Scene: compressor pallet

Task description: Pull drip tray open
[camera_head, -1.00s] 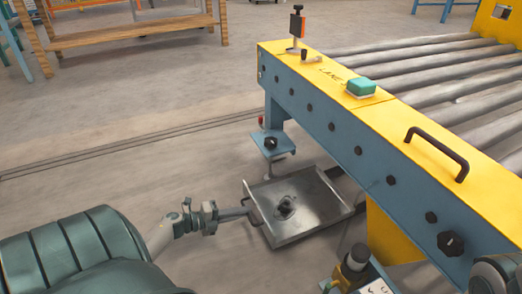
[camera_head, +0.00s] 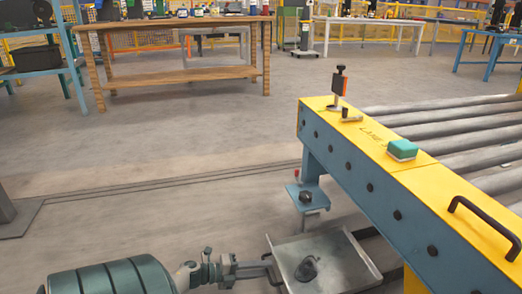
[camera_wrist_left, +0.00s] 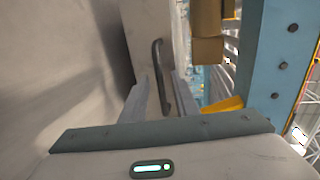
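The drip tray (camera_head: 335,248) is a shallow grey metal pan low beside the blue conveyor leg, partly cut off by the bottom edge of the head view. A dark round piece (camera_head: 306,269) sits in it. Its dark handle (camera_head: 271,270) is on its left side and shows as a bar in the left wrist view (camera_wrist_left: 159,70). My left gripper (camera_head: 262,268) is at the handle. In the left wrist view its fingers (camera_wrist_left: 162,95) stand apart on either side of the bar, with a gap visible on the left. My right gripper is out of view.
The yellow-topped conveyor frame (camera_head: 365,150) with rollers (camera_head: 450,125) stands at the right. A bracket with a dark knob (camera_head: 306,196) sits just above the tray. A wooden workbench (camera_head: 180,75) is far back. The floor left of the tray is clear.

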